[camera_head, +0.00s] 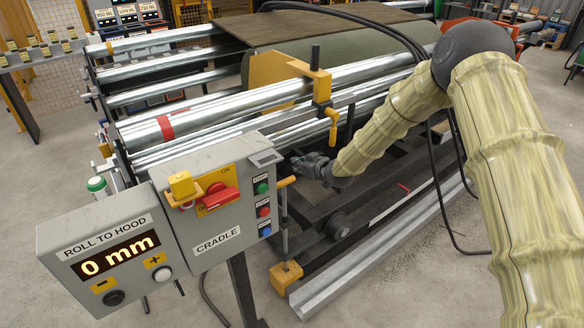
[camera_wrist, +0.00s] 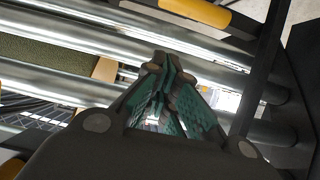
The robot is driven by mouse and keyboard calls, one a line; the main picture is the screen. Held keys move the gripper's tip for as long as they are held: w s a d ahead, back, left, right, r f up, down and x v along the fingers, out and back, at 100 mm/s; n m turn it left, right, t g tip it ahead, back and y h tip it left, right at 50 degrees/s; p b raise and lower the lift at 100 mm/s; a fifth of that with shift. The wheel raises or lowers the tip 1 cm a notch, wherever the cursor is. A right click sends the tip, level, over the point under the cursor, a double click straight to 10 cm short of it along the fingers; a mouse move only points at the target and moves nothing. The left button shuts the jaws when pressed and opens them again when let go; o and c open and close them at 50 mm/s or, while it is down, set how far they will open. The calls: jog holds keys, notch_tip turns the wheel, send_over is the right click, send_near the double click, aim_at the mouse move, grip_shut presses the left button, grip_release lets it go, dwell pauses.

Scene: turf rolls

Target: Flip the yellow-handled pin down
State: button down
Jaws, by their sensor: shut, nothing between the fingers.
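A yellow handle (camera_head: 333,127) hangs below a yellow bracket on the front chrome roller in the head view. Another yellow handle (camera_head: 287,182) sticks out sideways at the top of an upright rod, just right of the control box. I cannot tell for sure which is the task's pin. My gripper (camera_head: 299,163) is low in front of the rollers, between the two handles, below the first and a little above and right of the second. It is shut and empty. The wrist view shows its closed green-padded fingers (camera_wrist: 162,75) pointing at the rollers, with a yellow bar (camera_wrist: 195,10) at the top.
The grey control box (camera_head: 210,200) with a red switch and buttons stands left of my gripper. A display (camera_head: 105,258) reads 0 mm. Chrome rollers (camera_head: 220,104) lie behind, with a green turf roll (camera_head: 375,55). A metal rail (camera_head: 375,245) lies along the floor in front.

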jog(key=shift+b+v, duration=0.35)
jog(key=shift+v, duration=2.1)
jog(key=s+d+f+m+g+h, duration=0.2)
jog(key=s+d+f, duration=0.1)
jog(key=s+f, duration=0.9)
jog(key=s+d+f+m+g+h, duration=0.1)
jog(key=s+d+f+m+g, duration=0.15)
jog(key=s+f, duration=1)
jog(key=s+d+f+m+g+h, duration=0.1)
jog(key=s+d, duration=0.3)
jog(key=s, duration=0.8)
jog(key=s+d+f+m+g+h, duration=0.1)
jog(key=s+d+g+h, duration=0.1)
jog(key=s, duration=0.9)
jog(key=s+d+f+m+g+h, duration=0.1)
jog(key=s+d+g, duration=0.2)
jog(key=s, duration=0.9)
jog(key=d, duration=0.2)
jog(key=shift+s+d+f+h, duration=0.25)
jog(key=shift+s+d+h, duration=0.05)
jog(key=shift+d, duration=0.1)
